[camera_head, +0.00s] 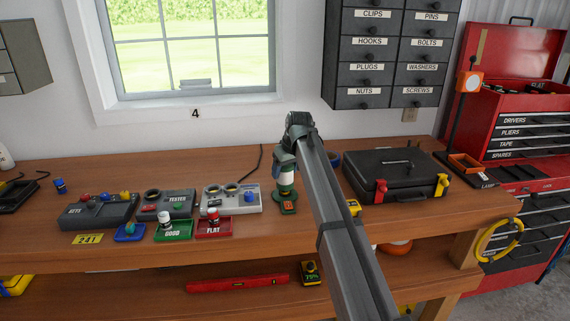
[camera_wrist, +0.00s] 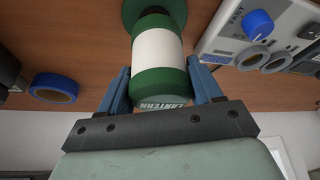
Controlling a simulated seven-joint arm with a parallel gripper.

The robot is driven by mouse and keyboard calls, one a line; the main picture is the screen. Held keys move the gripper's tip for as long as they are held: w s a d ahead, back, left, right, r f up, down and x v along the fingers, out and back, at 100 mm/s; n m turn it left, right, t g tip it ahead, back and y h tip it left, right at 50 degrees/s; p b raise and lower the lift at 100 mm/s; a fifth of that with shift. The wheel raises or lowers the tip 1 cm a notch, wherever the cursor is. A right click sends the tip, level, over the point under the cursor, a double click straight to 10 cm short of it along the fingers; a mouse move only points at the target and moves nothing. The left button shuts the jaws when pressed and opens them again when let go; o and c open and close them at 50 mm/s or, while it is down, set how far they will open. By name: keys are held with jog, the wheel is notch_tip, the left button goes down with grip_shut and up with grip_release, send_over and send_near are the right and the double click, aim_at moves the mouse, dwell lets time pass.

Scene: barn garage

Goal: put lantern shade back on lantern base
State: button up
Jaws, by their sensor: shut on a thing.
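The lantern shade (camera_wrist: 158,50) is a white cylinder with green bands, and its near end carries the word LANTERN. My gripper (camera_wrist: 158,72) is shut on the shade, with one blue finger on each side of its near green band. In the head view the shade (camera_head: 286,181) hangs or stands upright below my gripper (camera_head: 284,158), over the workbench. The green lantern base (camera_head: 287,194) shows directly under it, with a small labelled green part in front. I cannot tell whether shade and base touch or are seated; the fingers are mostly hidden in the head view.
A blue tape roll (camera_wrist: 54,87) lies nearby. Drawers hang on the wall behind.

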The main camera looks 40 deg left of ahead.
aim_at(285, 176)
jog(key=shift+f, duration=1)
jog(key=shift+f, duration=0.6)
dwell(0.8)
jog(key=o, duration=0.8)
jog(key=v, duration=1.1)
dwell(0.4)
jog(key=shift+d, duration=0.15)
dwell(0.4)
